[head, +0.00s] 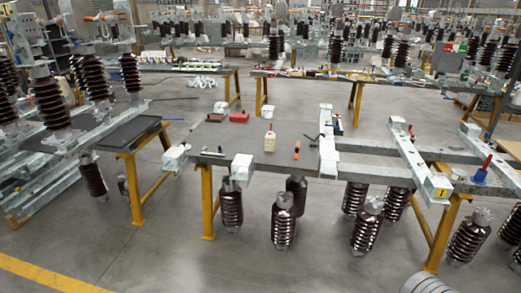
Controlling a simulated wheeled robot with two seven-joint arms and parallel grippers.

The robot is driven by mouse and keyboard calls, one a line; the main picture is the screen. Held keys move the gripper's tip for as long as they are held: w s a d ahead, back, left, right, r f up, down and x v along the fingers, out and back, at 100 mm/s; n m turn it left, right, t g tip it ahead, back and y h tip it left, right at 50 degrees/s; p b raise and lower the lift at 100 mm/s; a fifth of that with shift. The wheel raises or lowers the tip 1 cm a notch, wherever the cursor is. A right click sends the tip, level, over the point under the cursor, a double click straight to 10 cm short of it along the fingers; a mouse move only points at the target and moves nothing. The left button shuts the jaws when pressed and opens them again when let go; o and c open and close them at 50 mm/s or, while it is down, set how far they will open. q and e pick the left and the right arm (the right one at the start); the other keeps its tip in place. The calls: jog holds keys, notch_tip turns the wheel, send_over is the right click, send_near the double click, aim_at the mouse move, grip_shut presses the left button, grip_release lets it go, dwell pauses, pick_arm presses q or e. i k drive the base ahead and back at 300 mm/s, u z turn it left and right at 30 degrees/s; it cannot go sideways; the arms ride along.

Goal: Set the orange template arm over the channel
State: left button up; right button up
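A small orange piece (297,149) lies on the grey table top in the middle of the head view; it is too small to tell whether it is the template arm. Just right of it, apart from it, a pale galvanized channel (327,146) runs front to back across the frame. A second, similar channel (420,158) lies farther right, with a yellow patch near its front end. No orange piece shows over either channel. Neither of my grippers is in view.
Yellow trestle legs (207,202) stand underneath. The floor in front at left is clear.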

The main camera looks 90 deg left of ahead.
aim_at(297, 151)
jog(key=u, duration=2.35)
jog(key=i, duration=1.5)
jog(key=z, duration=0.15)
